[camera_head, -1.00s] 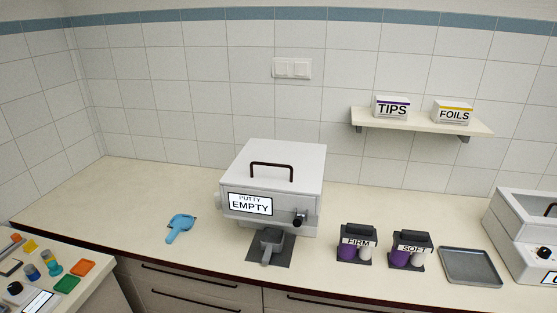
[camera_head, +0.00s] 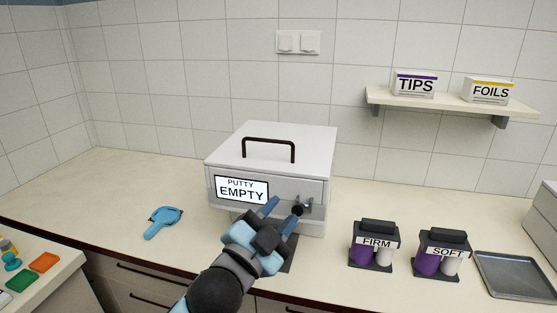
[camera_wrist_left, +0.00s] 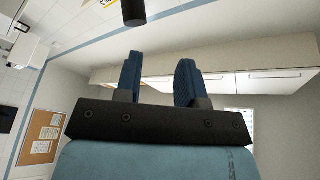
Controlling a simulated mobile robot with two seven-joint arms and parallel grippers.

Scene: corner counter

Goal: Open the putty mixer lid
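The putty mixer (camera_head: 225,210) is a white box on the counter with a label reading "PUTTY EMPTY". Its lid (camera_head: 235,150) is shut and carries a dark brown bar handle (camera_head: 269,142) on top. A dark knob (camera_head: 298,210) sits at the right of its front face. My left gripper (camera_head: 284,207) is in front of the mixer, below the handle and near the knob; its two blue fingers are apart with nothing between them. In the left wrist view the fingers (camera_wrist_left: 157,82) are also apart and empty. My right gripper is not in view.
A blue scoop (camera_head: 163,221) lies left of the mixer. FIRM (camera_head: 375,243) and SOFT (camera_head: 441,252) containers and a grey tray (camera_head: 515,275) stand to the right. A wall shelf (camera_head: 450,104) holds TIPS and FOILS boxes. The counter behind the scoop is clear.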

